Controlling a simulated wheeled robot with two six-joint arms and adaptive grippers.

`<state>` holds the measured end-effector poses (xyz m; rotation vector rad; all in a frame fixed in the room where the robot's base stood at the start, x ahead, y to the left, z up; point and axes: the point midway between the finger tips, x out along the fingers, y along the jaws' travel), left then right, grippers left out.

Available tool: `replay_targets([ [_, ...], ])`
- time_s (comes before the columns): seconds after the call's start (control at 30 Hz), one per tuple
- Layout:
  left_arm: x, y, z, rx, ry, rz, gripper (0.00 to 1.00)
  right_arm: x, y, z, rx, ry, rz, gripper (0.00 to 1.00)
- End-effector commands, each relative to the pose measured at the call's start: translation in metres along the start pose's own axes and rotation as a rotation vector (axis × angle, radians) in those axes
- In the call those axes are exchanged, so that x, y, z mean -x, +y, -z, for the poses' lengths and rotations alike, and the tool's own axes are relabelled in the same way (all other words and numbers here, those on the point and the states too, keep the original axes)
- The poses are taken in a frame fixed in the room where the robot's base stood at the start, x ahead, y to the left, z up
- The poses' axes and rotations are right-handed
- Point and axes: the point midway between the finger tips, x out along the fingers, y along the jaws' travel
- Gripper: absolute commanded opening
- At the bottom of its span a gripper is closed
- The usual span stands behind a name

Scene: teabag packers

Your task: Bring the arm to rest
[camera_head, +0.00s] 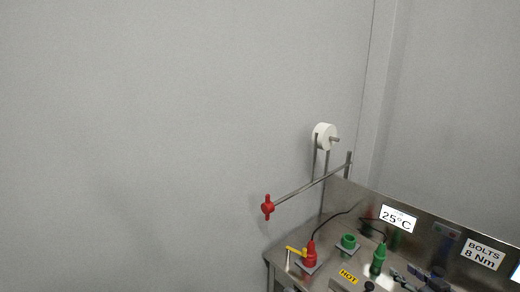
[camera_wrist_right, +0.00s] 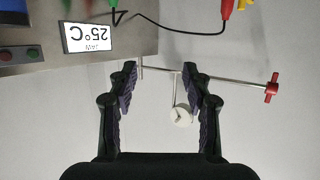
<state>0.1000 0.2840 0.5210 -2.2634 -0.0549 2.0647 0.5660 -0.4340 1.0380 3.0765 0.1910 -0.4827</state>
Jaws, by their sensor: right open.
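My right gripper (camera_wrist_right: 160,69) shows in the wrist view with its two dark, purple-padded fingers spread apart and nothing between them. Behind the gap are a thin metal rod and a white roller (camera_wrist_right: 181,116), apart from the fingers as far as I can tell. In the head view, dark jointed parts at the lower right edge seem to be this gripper, low over the bench, partly cut off. My left gripper is in neither view.
A steel bench (camera_head: 339,198) fills the lower right, with a 25°C display (camera_head: 398,218), a red connector (camera_head: 310,256), green connectors (camera_head: 379,260) and black cables. A rod with a red knob (camera_head: 267,207) sticks out to the left. The left side shows bare wall.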

Motion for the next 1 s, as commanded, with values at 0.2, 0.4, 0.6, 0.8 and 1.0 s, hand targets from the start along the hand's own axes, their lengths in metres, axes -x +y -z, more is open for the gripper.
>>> replay_targets([
  [0.2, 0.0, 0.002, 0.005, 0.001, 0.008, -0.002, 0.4, 0.003, -0.033, -0.032, 0.003, -0.087, 0.025, 0.5],
  [0.4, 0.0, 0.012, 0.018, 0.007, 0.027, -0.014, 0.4, 0.011, -0.078, -0.072, 0.019, -0.207, 0.053, 0.5],
  [0.6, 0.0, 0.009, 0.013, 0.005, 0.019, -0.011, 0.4, 0.038, -0.142, -0.118, 0.054, -0.39, 0.075, 0.5],
  [0.8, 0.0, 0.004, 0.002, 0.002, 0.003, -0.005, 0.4, 0.081, -0.193, -0.145, 0.086, -0.586, 0.045, 0.5],
  [1.0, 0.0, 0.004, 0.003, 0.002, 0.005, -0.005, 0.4, 0.128, -0.215, -0.152, 0.081, -0.753, -0.02, 0.5],
])
